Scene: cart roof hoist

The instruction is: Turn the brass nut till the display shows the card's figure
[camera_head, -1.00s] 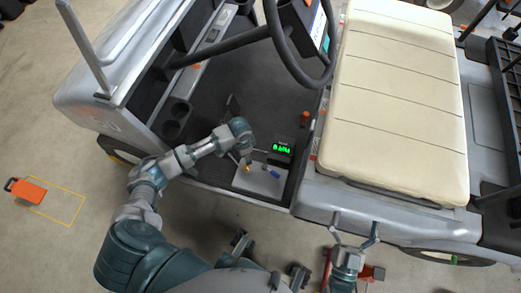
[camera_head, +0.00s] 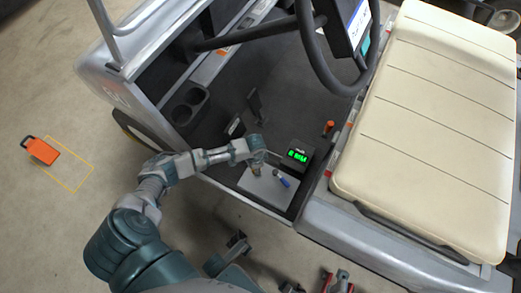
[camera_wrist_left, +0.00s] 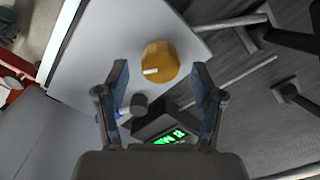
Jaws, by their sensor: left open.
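The brass nut (camera_wrist_left: 165,57) is a round knob with a pale mark, on a pale plate (camera_wrist_left: 95,45) in the left wrist view. My left gripper (camera_wrist_left: 159,72) is open, its fingers on either side of the line to the nut; I see no contact. In the head view the left gripper (camera_head: 257,166) is over the plate (camera_head: 258,186) and mostly hides the nut. The black display box (camera_head: 298,155) shows green figures too small to read surely; its display (camera_wrist_left: 170,136) appears upside down in the wrist view. My right gripper is at most partly visible at the bottom edge; its jaws are unclear. I cannot identify the card.
A blue-ended piece (camera_head: 284,181) lies beside the nut. A steering wheel (camera_head: 318,60), pedals (camera_head: 255,103) and an orange-topped lever (camera_head: 328,128) stand nearby. The cream seat (camera_head: 425,130) is on the right. An orange object (camera_head: 42,151) lies on open floor at left.

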